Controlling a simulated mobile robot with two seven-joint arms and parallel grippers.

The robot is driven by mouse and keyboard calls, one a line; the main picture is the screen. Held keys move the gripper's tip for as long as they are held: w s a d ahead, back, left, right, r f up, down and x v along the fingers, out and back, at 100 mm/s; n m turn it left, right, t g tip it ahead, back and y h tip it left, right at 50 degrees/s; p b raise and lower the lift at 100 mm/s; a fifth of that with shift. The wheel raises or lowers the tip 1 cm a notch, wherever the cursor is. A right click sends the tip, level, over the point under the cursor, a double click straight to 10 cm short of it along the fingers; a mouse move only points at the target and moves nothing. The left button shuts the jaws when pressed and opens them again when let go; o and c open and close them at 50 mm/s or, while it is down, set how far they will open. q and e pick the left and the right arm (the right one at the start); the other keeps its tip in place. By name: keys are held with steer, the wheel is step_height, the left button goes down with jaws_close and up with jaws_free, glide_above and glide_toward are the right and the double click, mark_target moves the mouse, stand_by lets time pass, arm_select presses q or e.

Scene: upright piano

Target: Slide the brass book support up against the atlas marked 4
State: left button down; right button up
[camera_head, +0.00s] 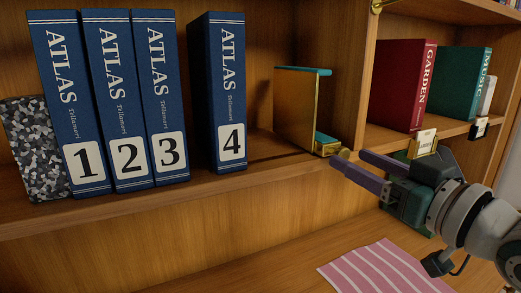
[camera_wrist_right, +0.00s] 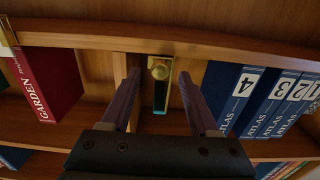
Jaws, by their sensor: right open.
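In that view the atlas marked 4 (camera_wrist_right: 233,95) is on the right.
Atlases 1 (camera_head: 68,105), 2 (camera_head: 114,100) and 3 (camera_head: 156,95) lean left beside a speckled block (camera_head: 35,148). A wooden divider separates the support from the Garden (camera_head: 402,85) and Music (camera_head: 459,85) books. A pink striped cloth (camera_head: 380,268) lies below.

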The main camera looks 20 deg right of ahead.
mark_target(345, 156)
steer(key=shift+w+a, duration=0.15)
steer(key=shift+w, duration=1.75)
steer(key=shift+c, duration=0.2)
jaws_close()
